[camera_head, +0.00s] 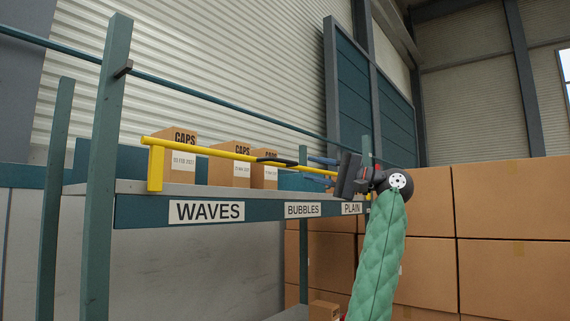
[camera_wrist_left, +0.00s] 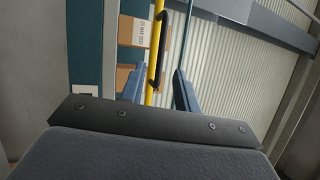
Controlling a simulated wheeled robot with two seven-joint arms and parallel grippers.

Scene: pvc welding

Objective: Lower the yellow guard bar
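The yellow guard bar (camera_head: 210,152) runs along the front of the shelf, above its label strip, with a bent-down end at the left. A black handle (camera_head: 278,162) is fixed on it. My left gripper (camera_head: 318,169) is near the bar's right part, to the right of the handle. In the left wrist view its two blue fingers (camera_wrist_left: 158,82) are apart, with the yellow bar (camera_wrist_left: 151,97) and the lower end of the black handle (camera_wrist_left: 163,40) showing between them. I cannot tell whether the fingers touch the bar. My right gripper is not in view.
Cardboard boxes marked CAPS (camera_head: 178,161) stand on the shelf (camera_head: 140,213) behind the bar. The shelf strip carries signs WAVES (camera_head: 207,211), BUBBLES and PLAIN. A teal post (camera_head: 106,150) rises at the left. Large stacked cartons (camera_head: 510,200) stand at the right.

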